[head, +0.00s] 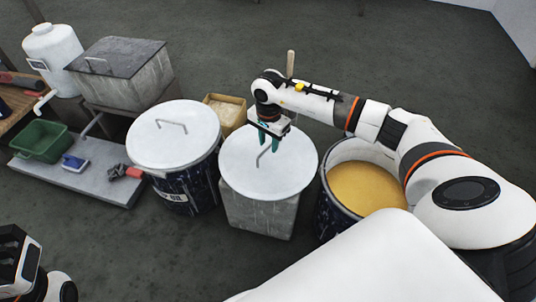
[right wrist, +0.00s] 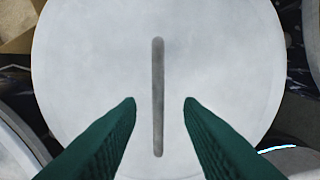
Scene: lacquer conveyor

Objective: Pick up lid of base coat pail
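A round pale grey lid (head: 290,172) with a bar handle lies flat on a grey block in the middle of the head view. My right gripper (head: 270,147) is above this lid, pointing down. In the right wrist view its two green fingers are open and apart, one each side of the handle (right wrist: 158,95), with nothing between them but the handle's line. Whether the fingertips are level with the handle I cannot tell. An open pail (head: 328,208) of amber liquid stands right of the block, partly hidden by my right arm. My left gripper (head: 22,265) shows only partly at the lower left.
A dark pail with its own handled lid (head: 172,132) stands just left of the block. A small open box (head: 228,108) is behind. Further left are a low grey platform (head: 92,180), a green bin (head: 40,142), a lidded grey tank (head: 125,75) and a white jug (head: 52,50).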

